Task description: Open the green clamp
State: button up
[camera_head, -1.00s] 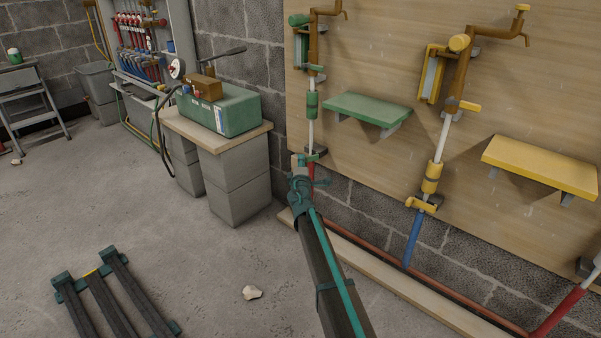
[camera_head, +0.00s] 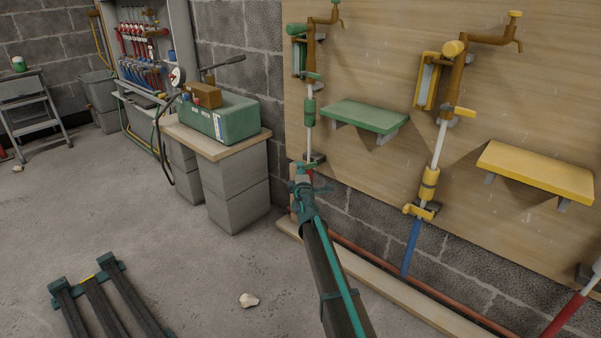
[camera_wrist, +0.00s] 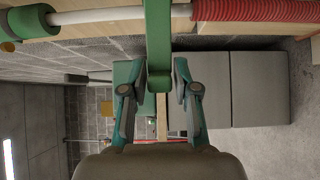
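The green clamp (camera_head: 314,161) sits low on the white pipe (camera_head: 309,138) at the left edge of the wooden board. My gripper (camera_head: 307,182) is just below and in front of it, hiding part of it in the head view. In the wrist view the clamp's green bar (camera_wrist: 158,42) crosses in front of the pipe (camera_wrist: 110,14). Its rounded end lies between the two fingers of my gripper (camera_wrist: 160,85). The fingers are open, with a gap visible on each side of the bar. A green coupling (camera_wrist: 28,22) is on the pipe, and red corrugated conduit (camera_wrist: 245,10) continues on its other side.
A green shelf (camera_head: 364,115) and a yellow pipe assembly with a yellow clamp (camera_head: 421,209) are to the right. A workbench (camera_head: 215,145) with a green case stands to the left. Dark rails (camera_head: 95,295) lie on the floor. The floor between is mostly clear.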

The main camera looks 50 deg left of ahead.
jog(key=shift+o, duration=1)
jog(key=v, duration=1.2)
